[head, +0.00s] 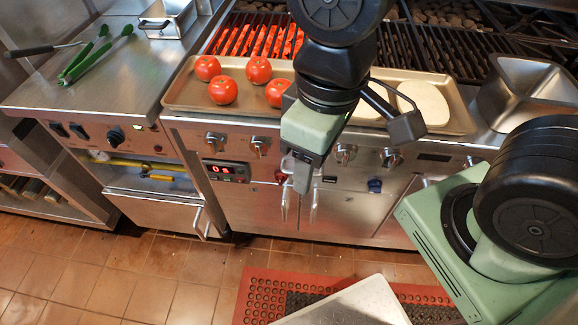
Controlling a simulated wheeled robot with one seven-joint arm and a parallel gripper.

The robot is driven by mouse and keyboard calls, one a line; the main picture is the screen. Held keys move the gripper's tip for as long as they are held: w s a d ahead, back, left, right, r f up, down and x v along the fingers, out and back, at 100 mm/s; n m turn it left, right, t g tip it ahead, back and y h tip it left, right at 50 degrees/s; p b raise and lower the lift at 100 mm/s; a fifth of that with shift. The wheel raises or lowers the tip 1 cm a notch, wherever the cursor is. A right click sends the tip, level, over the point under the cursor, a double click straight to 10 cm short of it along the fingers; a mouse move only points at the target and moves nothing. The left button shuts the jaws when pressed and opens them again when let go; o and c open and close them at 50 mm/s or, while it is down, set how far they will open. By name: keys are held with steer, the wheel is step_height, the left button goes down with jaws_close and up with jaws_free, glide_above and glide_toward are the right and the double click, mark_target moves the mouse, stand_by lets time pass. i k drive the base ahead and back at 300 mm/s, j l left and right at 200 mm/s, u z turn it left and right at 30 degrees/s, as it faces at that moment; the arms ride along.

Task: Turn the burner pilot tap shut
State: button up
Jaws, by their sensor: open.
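My gripper (302,180) is open at the end of my arm, pointing down in front of the grill's front panel. A small red fitting (281,177) sits just left of the fingers, and a blue fitting (374,186) is farther right on the panel. A yellow pipe (125,163) with a small yellow fitting (160,177) runs under the left counter. None is clearly marked, so I cannot tell which is the burner pilot tap. The fingers look empty, and my gripper hides part of the panel behind it.
Round control knobs (259,145) line the panel beside a red digital display (226,171). Above is a tray (190,95) with tomatoes (223,90), below the glowing grill (262,36). Green tongs (95,55) lie on the left counter. A red mat (257,290) covers some floor.

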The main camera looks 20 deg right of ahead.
mark_target(374, 185)
steer(key=k, duration=1.25)
